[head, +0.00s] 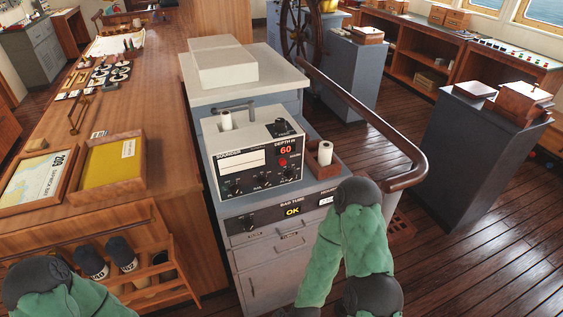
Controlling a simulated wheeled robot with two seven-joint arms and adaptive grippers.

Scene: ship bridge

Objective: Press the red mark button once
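A small round red button (283,163) sits on the front of the depth sounder (246,160), just below its red "60" display (286,150). I take it to be the mark button; its label is too small to read. The sounder is a pale box with a dark front panel, a white paper window and several black knobs along the bottom. Nothing covers the button. My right arm rises from the bottom, its dark joint right of and below the sounder, apart from the button. My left arm shows at the bottom left corner. Neither gripper shows in this view.
The sounder stands on a grey cabinet (270,268) with a lit "OK" panel (292,211). A wooden holder with a paper roll (325,153) sits right of it, near a curved wooden handrail (397,150). A wooden chart table (172,120) stands at left.

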